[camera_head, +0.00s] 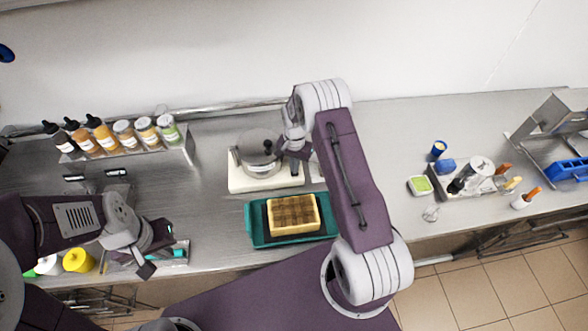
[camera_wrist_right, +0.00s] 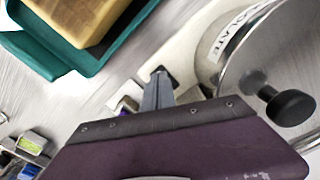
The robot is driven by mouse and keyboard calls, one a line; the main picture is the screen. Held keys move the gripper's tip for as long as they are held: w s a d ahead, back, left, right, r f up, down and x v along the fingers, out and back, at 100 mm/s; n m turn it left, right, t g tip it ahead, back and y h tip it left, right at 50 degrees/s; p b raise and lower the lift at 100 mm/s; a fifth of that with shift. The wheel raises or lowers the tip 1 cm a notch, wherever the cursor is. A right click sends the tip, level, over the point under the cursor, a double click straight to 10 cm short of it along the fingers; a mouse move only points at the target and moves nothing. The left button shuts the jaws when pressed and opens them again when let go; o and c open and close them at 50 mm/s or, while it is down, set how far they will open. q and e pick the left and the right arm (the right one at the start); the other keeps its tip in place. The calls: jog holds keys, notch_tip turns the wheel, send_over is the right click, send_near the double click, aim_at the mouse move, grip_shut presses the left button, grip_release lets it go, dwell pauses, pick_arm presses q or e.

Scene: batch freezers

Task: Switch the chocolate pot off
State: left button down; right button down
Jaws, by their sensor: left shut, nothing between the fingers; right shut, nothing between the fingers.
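The chocolate pot (camera_head: 258,142) is a round metal pot with a lid, on a cream base (camera_head: 266,184) at the middle of the counter. In the right wrist view, part of the pot (camera_wrist_right: 207,62) shows a label ending in "OLATE", with a black lid knob (camera_wrist_right: 290,107) beside it. My right gripper (camera_head: 284,153) is shut and empty at the pot's right side. In the wrist view its fingers (camera_wrist_right: 158,84) point at the cream base beside the pot; I cannot tell whether they touch it. The switch and its position are not clear. My left gripper (camera_head: 150,262) is shut and empty near the counter's front edge.
A teal tray (camera_head: 252,236) with a yellow waffle-like block (camera_head: 294,214) lies in front of the pot. A rack of bottles and jars (camera_head: 110,137) stands at back left. Small containers (camera_head: 470,175) and a metal machine (camera_head: 560,125) are at right. My right arm hides some counter.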

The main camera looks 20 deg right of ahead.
notch_tip(320, 180, up, 6)
jog(key=p, duration=0.3)
jog(key=shift+p, duration=0.3)
